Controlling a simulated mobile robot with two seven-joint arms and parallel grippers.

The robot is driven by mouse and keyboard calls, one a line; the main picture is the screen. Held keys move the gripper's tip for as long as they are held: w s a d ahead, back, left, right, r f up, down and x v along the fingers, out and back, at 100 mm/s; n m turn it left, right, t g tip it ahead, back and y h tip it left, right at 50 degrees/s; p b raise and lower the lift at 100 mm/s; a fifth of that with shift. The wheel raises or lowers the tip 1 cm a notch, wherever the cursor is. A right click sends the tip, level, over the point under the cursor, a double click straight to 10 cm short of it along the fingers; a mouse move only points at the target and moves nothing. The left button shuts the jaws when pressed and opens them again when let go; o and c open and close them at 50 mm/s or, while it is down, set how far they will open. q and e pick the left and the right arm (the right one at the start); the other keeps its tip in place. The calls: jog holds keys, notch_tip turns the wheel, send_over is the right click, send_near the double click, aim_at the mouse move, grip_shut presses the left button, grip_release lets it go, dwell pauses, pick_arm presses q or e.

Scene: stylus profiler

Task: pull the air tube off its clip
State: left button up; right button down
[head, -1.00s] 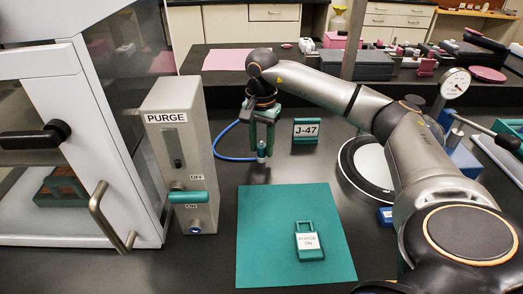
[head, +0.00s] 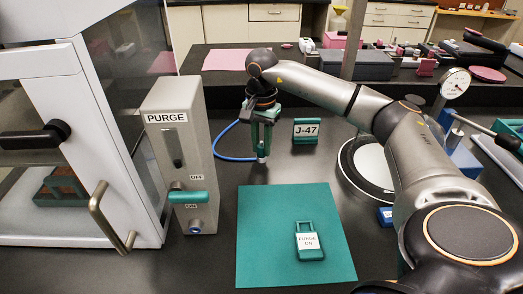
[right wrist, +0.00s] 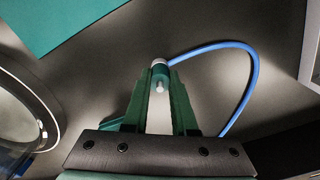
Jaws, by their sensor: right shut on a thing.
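The blue air tube (head: 232,158) curves out from behind my right gripper and round to its lower end, close to the dark bench. It also shows in the right wrist view (right wrist: 254,82), looping to the right of the fingers. My right gripper (head: 262,146) points down, its green fingers shut on the tube's end fitting (head: 262,157). I cannot make out the clip as a separate part. My left gripper is not in view.
A grey PURGE box (head: 179,150) with a teal handle stands left, beside a glass-fronted chamber (head: 130,235). A J-47 sign (head: 305,131) stands just right of my gripper. A teal mat (head: 265,262) with a PURGE ON tag (head: 309,241) lies in front. A round plate (head: 368,170) is at right.

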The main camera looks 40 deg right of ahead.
aim_at(261, 145)
dwell(0.6)
jog(key=shift+r, duration=0.15)
jog(key=shift+r+p, duration=0.45)
jog(key=shift+p, duration=0.15)
dwell(0.3)
jog(key=shift+r+p, duration=1.7)
jog(key=shift+r, duration=0.1)
jog(key=shift+r, duration=0.1)
notch_tip(261, 145, up, 5)
jog(key=p, duration=0.4)
